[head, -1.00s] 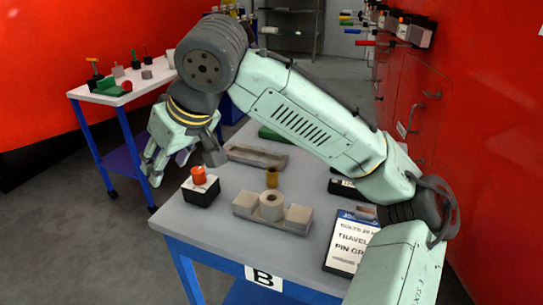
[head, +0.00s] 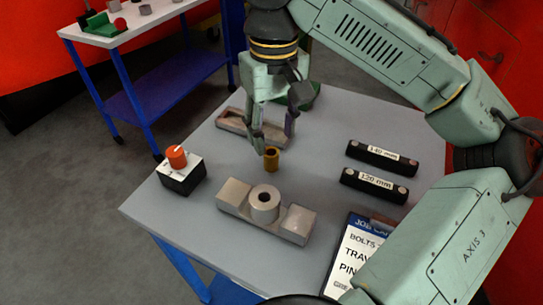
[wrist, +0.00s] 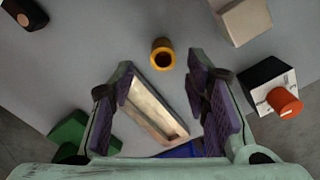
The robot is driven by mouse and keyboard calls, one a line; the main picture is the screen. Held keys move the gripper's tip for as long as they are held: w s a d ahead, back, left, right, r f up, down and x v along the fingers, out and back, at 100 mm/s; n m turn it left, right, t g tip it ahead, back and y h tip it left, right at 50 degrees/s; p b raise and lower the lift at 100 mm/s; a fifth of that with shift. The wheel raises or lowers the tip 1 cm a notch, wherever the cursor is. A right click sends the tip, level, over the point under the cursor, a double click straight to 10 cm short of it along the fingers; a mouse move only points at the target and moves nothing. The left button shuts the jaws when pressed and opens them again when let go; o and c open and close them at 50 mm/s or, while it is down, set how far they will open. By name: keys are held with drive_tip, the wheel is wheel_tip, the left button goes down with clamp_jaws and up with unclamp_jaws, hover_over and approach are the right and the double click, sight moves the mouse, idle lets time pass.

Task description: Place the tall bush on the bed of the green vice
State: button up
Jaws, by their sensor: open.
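A brass-coloured hollow bush (head: 271,159) stands upright on the grey table; it also shows in the wrist view (wrist: 162,54). My gripper (head: 273,140) is open and empty, fingers pointing down, just behind and above the bush. In the wrist view the bush is beyond the fingertips, between their lines and not touched. A green object (head: 304,95) stands at the table's far end, partly hidden by my gripper; it is at lower left in the wrist view (wrist: 72,130). Another green object with a red knob (head: 104,25) is on the white cart. Which is the vice is unclear.
A grey metal block holding a thick grey ring (head: 264,204) is in front of the bush. A shallow metal tray (head: 232,122) lies behind it. A black box with an orange knob (head: 180,170) stands left; black bars (head: 375,186) and a clipboard (head: 350,255) lie right.

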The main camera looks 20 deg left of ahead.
sight(271, 150)
drive_tip(key=f, duration=0.3)
drive_tip(key=f+p, duration=0.1)
drive_tip(key=f, duration=0.1)
drive_tip(key=shift+w+a+f, duration=0.25)
drive_tip(key=shift+f, duration=0.1)
drive_tip(key=shift+c, duration=0.3)
clamp_jaws()
